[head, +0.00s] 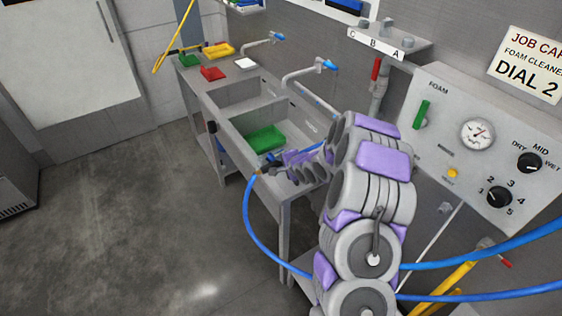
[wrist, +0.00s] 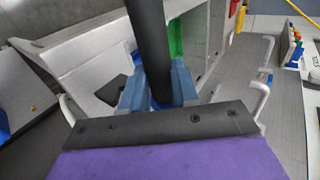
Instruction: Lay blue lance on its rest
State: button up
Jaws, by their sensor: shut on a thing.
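My gripper (head: 276,161) is over the near end of the steel sink bench in the head view, partly hidden by my own arm. In the wrist view its blue-grey fingers (wrist: 158,92) are shut around a thick dark rod, which I take to be the grip of the blue lance (wrist: 149,40). In the head view a blue hose (head: 249,215) loops down from a small brass-coloured end by the gripper. Most of the lance is hidden or too small to make out. I cannot pick out its rest with certainty.
The sink bench (head: 233,128) holds a green tray (head: 265,138) in its basin. Small red (head: 212,73), yellow (head: 218,50) and white (head: 246,64) trays stand at its far end. A foam panel (head: 455,135) with dials is on the right wall.

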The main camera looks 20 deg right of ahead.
jog(key=shift+a+r+p, duration=0.1)
jog(key=shift+a+p, duration=0.05)
jog(key=shift+p, duration=0.6)
jog(key=shift+f+b, duration=0.4)
jog(key=shift+f, duration=4)
jog(key=o, duration=0.8)
jog(key=shift+c, duration=0.2)
jog(key=shift+s, duration=0.1)
jog(key=v, duration=1.7)
jog(key=shift+s, duration=0.1)
